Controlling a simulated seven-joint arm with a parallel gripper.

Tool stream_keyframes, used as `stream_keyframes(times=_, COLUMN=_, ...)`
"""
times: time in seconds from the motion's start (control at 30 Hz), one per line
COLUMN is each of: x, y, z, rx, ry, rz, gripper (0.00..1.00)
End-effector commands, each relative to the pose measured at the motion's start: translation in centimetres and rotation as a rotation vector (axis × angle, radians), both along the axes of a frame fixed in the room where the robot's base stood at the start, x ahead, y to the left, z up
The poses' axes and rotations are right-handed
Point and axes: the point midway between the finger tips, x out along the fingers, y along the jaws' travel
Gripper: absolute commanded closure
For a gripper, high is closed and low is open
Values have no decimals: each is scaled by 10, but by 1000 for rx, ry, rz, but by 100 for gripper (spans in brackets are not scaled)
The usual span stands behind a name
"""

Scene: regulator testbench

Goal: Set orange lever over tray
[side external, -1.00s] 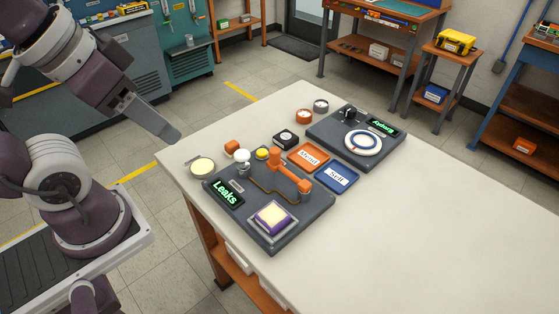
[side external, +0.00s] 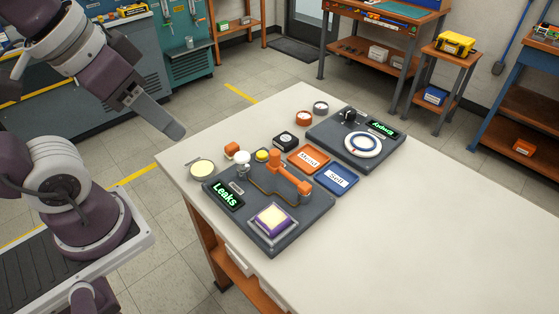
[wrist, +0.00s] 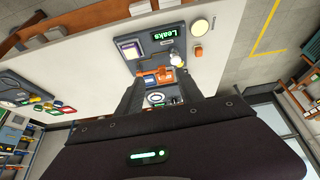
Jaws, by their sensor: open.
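The orange lever (side external: 288,175) stands on the dark grey board with the green "Leaks" display (side external: 227,196). Its arm runs from a post near the board's right edge toward the back left, beside a white knob. An orange tray labelled "Mend" (side external: 297,165) and a blue tray labelled "Sell" (side external: 350,177) lie behind the board. My gripper (side external: 176,130) is open and empty, in the air left of the table. In the wrist view the lever (wrist: 170,76) shows beyond the fingers.
A second dark board with a white ring dial (side external: 364,144) and green display stands behind. A round cream-topped dish (side external: 202,167), an orange cube (side external: 232,148) and small round pots (side external: 304,117) are near the left and back edges. The table's right side is clear.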

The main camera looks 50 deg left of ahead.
Motion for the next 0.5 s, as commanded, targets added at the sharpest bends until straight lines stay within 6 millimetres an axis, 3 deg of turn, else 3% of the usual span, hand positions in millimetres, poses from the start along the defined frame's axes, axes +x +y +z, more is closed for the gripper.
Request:
stream_keyframes(times=0.17, x=76, y=-3, z=-5, rx=-57, ry=169, rz=84, gripper=56)
stream_keyframes(times=0.3, x=148, y=-7, z=-45, rx=-79, ry=318, rz=181, gripper=56)
stream_keyframes(times=0.4, x=185, y=-9, z=-84, rx=-76, ry=399, rz=240, gripper=56)
stream_keyframes(times=0.5, x=205, y=-10, z=-113, rx=-69, ry=445, rz=277, gripper=56)
